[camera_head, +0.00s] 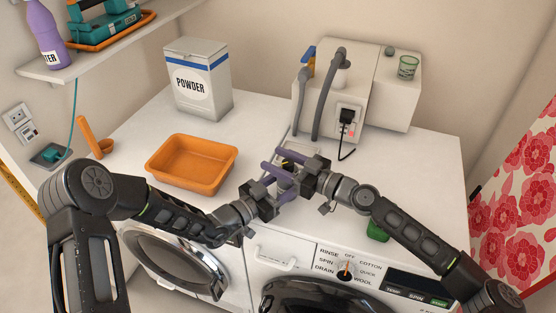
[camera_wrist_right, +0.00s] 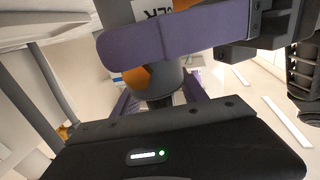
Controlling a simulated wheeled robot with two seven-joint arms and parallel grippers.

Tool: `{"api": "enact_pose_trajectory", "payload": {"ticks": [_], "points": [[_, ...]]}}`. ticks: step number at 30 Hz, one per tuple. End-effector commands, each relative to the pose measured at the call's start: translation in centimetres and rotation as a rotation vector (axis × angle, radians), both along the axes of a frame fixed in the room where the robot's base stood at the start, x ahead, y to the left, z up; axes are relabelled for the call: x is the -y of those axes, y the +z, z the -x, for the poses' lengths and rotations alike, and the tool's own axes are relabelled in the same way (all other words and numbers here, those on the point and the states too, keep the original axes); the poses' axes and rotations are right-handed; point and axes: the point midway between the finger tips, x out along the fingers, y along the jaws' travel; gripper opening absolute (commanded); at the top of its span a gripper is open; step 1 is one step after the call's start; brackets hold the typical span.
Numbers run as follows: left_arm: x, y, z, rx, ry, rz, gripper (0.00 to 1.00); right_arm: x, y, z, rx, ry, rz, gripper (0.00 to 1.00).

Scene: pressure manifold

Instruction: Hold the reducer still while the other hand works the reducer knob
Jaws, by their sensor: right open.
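The reducer looks to be a small grey body with a yellowish part (camera_head: 286,164), mostly hidden between my two grippers above the front of the white worktop. In the right wrist view, an orange part (camera_wrist_right: 149,74) and a dark grey round body (camera_wrist_right: 165,86) show behind a large purple finger. My right gripper (camera_head: 293,162) is open, its purple fingers reaching left around or beside the reducer; I cannot tell if they touch it. My left gripper (camera_head: 272,187) is close to it from the lower left; its fingers overlap the reducer, and its grip is unclear.
An orange tray (camera_head: 191,183) and a powder box (camera_head: 197,88) stand to the left. A white unit (camera_head: 361,82) with grey hoses and a plugged cable stands behind. A green object (camera_head: 377,231) lies near my right forearm. Washing machines (camera_head: 300,253) form the front. The right worktop is mostly clear.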

Motion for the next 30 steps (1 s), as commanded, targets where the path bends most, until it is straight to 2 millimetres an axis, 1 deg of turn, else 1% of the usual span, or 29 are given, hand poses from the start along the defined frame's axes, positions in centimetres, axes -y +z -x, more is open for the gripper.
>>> {"api": "enact_pose_trajectory", "payload": {"ticks": [7, 25, 30], "points": [[0.00, 0.01, 0.00, 0.000, 0.000, 0.000, 0.05, -0.06, 0.00, -0.01, 0.000, 0.000, 0.000, 0.50], [0.01, 0.00, 0.01, 0.000, 0.000, 0.000, 0.05, -0.04, 0.02, 0.00, 0.000, 0.000, 0.000, 0.00], [0.01, 0.00, 0.01, 0.000, 0.000, 0.000, 0.05, -0.04, 0.02, -0.01, 0.001, 0.000, -0.001, 0.00]]}}
